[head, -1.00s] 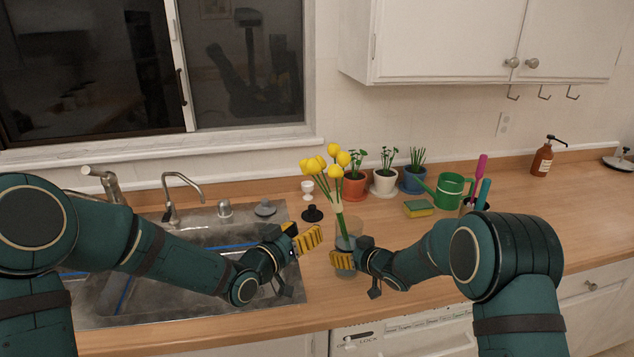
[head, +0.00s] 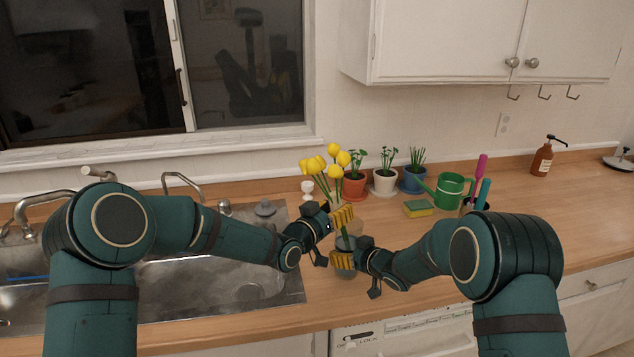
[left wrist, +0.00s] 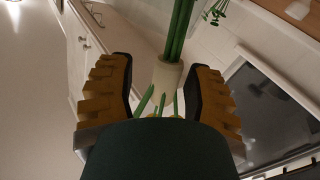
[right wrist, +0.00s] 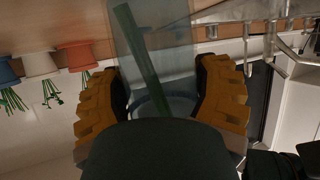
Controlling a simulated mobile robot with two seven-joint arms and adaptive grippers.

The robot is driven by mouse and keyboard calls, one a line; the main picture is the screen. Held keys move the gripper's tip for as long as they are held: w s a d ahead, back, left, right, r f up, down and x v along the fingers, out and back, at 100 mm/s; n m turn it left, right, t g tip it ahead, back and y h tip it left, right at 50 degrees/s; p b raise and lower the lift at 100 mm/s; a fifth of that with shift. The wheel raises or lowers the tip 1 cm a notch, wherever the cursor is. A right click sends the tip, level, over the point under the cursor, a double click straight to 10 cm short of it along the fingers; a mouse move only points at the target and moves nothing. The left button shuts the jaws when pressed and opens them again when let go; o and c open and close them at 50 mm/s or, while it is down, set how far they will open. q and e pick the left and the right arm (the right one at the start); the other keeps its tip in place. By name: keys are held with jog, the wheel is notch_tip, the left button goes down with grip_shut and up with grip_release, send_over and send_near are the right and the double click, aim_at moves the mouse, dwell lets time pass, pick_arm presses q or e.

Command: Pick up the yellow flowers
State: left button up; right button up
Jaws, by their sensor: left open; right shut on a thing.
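The yellow flowers (head: 325,162) stand upright in a clear glass vase (head: 345,243) near the front of the counter. My right gripper (head: 343,260) is shut on the vase's lower part; the glass and a green stem show between its fingers in the right wrist view (right wrist: 165,85). My left gripper (head: 342,217) is open at the stems, just above the right one. In the left wrist view, the green stems (left wrist: 180,35) and a pale band (left wrist: 166,78) around them lie between its open fingers, with gaps on both sides.
Potted plants in red (head: 354,186), white (head: 385,183) and blue (head: 411,181) pots stand behind. A sponge (head: 418,208) and a green watering can (head: 452,190) are to the right. The sink (head: 200,290) is at left. The right counter is mostly clear.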

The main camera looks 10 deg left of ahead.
pick_arm(q)
jog(key=shift+w+d, duration=0.15)
jog(key=shift+w, duration=0.15)
grip_shut()
jog(key=shift+r, duration=0.2)
